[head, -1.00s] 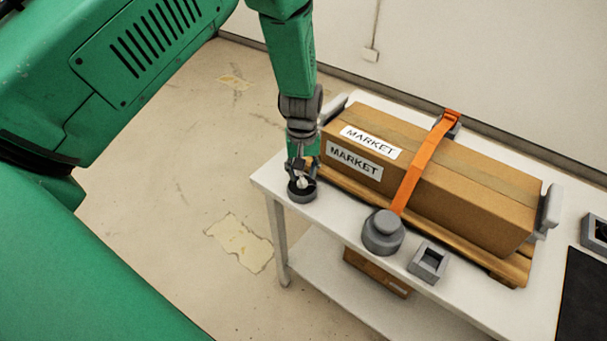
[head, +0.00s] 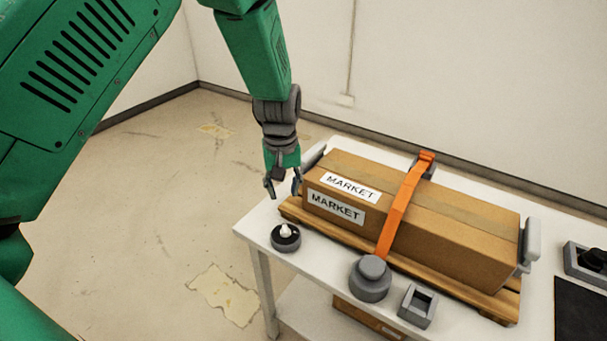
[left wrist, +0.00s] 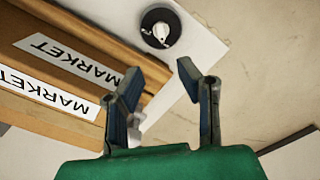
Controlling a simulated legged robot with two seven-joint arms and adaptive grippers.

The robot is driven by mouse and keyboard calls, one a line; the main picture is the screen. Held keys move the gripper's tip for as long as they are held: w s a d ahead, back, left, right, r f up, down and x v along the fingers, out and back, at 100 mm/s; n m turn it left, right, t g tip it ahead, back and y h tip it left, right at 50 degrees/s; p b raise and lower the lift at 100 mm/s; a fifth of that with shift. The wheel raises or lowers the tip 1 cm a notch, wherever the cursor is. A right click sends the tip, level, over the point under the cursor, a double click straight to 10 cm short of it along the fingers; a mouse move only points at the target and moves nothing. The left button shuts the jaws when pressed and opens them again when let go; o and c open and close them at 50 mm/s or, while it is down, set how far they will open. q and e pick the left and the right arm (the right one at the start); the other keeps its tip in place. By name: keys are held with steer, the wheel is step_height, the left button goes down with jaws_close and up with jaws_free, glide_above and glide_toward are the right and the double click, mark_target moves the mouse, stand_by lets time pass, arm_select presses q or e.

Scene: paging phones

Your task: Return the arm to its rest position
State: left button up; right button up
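My left gripper (head: 283,188) hangs above the left end of the white table, near the left end of the cardboard box (head: 455,215). Its fingers are apart with nothing between them, as the left wrist view also shows (left wrist: 162,75). A round dark holder with a small white piece in it (head: 286,237) stands on the table's left corner, below and apart from the gripper. It also shows in the left wrist view (left wrist: 160,28). My right gripper is not in view.
The box lies on a wooden pallet (head: 480,297) under an orange strap (head: 402,210). A grey round container (head: 370,279) and a grey square holder (head: 418,306) stand in front on the white table (head: 258,226). The floor to the left is clear.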

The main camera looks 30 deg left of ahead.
arm_select(q)
steer(key=s+f+m+y+b, duration=0.1)
steer(key=s+f+m+b, duration=0.15)
steer(key=s+f, duration=0.55)
steer(key=s+f+m+b, duration=0.1)
steer(key=s+f+b, duration=0.3)
steer(key=f, duration=0.7)
steer(key=s+d+f+m+b, duration=0.1)
steer(key=s+f, duration=0.3)
steer(key=s, duration=0.5)
steer(key=s+d+f+m+h+b, duration=0.1)
steer(key=s+f+m, duration=0.3)
steer(key=s, duration=0.5)
steer(key=shift+s+d+t+b, duration=0.35)
steer(key=shift+d+b, duration=0.1)
steer(key=shift+d, duration=0.35)
steer(key=shift+w+f, duration=0.15)
